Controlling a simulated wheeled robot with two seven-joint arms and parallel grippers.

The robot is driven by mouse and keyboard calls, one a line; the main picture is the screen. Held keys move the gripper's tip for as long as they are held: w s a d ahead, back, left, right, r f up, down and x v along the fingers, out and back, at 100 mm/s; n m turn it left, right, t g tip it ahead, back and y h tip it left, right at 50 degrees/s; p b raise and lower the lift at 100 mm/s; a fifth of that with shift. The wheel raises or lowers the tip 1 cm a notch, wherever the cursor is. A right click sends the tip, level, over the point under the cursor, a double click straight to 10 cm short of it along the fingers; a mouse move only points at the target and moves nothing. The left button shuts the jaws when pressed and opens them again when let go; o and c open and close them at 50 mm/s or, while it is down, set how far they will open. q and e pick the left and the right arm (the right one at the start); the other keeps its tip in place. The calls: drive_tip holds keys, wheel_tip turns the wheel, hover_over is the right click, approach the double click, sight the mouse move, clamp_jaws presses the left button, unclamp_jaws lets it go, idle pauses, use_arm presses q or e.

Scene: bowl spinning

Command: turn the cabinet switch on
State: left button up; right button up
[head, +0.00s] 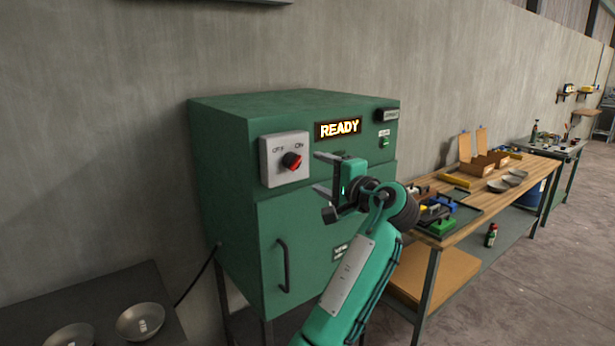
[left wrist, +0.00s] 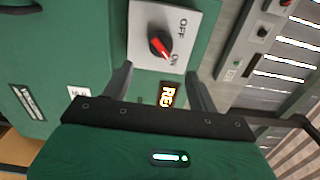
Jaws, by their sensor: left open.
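The cabinet switch is a red rotary knob (head: 291,160) on a pale plate (head: 271,167) marked OFF and ON, on the green cabinet's (head: 232,170) front. In the left wrist view the knob (left wrist: 159,46) shows up close, its red pointer appearing to lie toward ON. A lit display (head: 338,129) on the cabinet reads READY. My left gripper (head: 319,172) is open and empty, just right of the plate, with its fingers pointing toward it. In the left wrist view the gripper's (left wrist: 161,78) spread fingers lie before the plate, apart from the knob. My right gripper is out of view.
The cabinet has a dark door handle (head: 283,266) and a small green switch (head: 384,142). A wooden workbench (head: 470,213) with tools and boxes stands at the right. Metal bowls (head: 140,321) sit on a dark table at lower left.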

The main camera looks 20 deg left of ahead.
use_arm(q)
drive_tip(key=b+v, duration=0.1)
drive_tip(key=v, duration=0.4)
